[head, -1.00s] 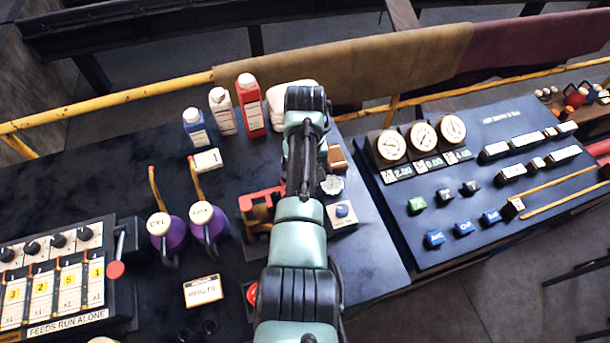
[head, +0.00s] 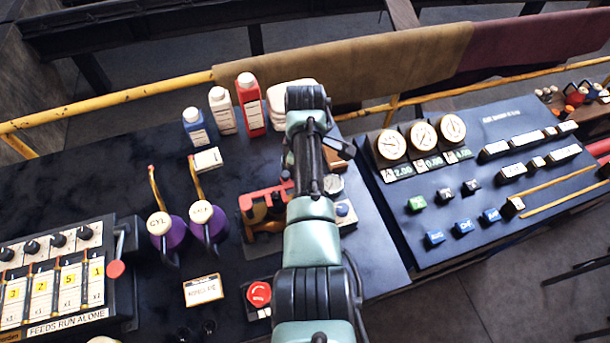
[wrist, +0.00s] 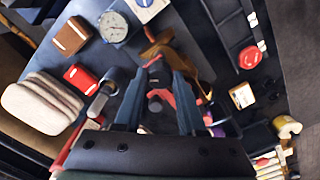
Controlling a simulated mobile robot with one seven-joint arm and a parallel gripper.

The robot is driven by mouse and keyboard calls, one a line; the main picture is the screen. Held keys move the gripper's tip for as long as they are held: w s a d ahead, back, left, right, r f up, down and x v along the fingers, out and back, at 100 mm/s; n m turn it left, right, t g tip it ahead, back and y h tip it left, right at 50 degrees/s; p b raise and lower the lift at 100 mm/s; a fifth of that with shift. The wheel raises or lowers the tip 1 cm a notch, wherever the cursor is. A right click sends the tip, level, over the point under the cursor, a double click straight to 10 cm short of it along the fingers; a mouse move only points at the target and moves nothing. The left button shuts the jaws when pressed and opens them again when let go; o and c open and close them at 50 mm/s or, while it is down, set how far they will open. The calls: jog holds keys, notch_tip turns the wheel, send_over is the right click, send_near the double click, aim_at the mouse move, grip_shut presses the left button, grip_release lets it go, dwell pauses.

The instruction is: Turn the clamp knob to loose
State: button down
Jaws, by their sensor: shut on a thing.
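The red and brown clamp (head: 262,203) stands on the dark bench, just left of my arm in the head view. Its dark clamp knob (wrist: 155,68) shows in the wrist view, between the fingertips of my gripper (wrist: 158,74). The fingers are shut on it from both sides. Red and brown clamp parts lie around and below the knob there. In the head view my arm hides the fingertips and the knob. I cannot read the knob's turn angle.
Purple oil cans (head: 208,222) stand left of the clamp. Bottles (head: 250,105) and folded cloths (head: 290,92) are behind it. A red push button (head: 259,294) is in front. A round dial (wrist: 113,27) sits near the clamp. A gauge panel (head: 490,165) stands to the right.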

jog(key=n, duration=0.6)
jog(key=shift+w+r+n, duration=0.1)
jog(key=shift+n, duration=0.2)
dwell(0.4)
jog(key=c, duration=0.5)
grip_release()
notch_tip(320, 180, up, 13)
jog(key=shift+b, duration=0.45)
